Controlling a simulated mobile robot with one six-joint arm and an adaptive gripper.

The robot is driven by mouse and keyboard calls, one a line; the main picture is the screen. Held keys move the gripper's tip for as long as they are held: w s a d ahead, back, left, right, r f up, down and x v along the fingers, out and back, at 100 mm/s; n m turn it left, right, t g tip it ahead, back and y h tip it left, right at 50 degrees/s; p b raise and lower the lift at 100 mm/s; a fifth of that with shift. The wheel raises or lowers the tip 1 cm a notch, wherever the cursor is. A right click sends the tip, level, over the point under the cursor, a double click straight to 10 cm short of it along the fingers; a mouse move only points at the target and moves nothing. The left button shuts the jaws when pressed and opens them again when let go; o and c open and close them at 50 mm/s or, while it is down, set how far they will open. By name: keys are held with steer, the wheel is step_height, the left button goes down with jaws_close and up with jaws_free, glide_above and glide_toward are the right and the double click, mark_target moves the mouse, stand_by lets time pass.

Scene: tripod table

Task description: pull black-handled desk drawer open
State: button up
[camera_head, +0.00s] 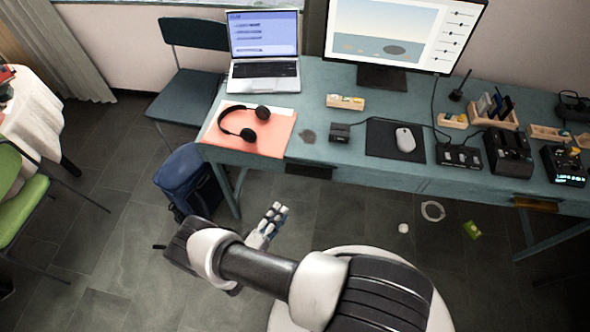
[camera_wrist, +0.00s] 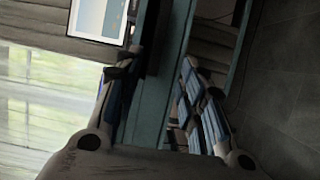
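The black handle (camera_head: 308,170) shows as a dark bar under the front edge of the teal desk (camera_head: 345,165), right of the headphones. Its drawer front is mostly hidden under the desktop edge from this angle, and the drawer looks closed. My gripper (camera_head: 270,219) is in front of the desk, left of and nearer than the handle, apart from it. In the wrist view my gripper (camera_wrist: 158,98) has its two fingers spread, with nothing held. The desk (camera_wrist: 172,60) passes behind them. I cannot pick out the black handle surely there.
A brass-coloured handle (camera_head: 536,204) is at the desk's right. A blue bag (camera_head: 188,180) stands on the floor by the left desk leg, near my arm. Headphones (camera_head: 246,124), a laptop (camera_head: 263,50) and a mouse (camera_head: 405,140) are on top. Small litter (camera_head: 472,229) lies on the floor.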

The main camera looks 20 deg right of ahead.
mark_target(308, 176)
steer(key=b+x, duration=0.2)
steer(key=x, duration=1.5)
steer(key=shift+d, duration=0.25)
steer(key=shift+c, duration=0.2)
steer(key=shift+f, duration=0.1)
jaws_close()
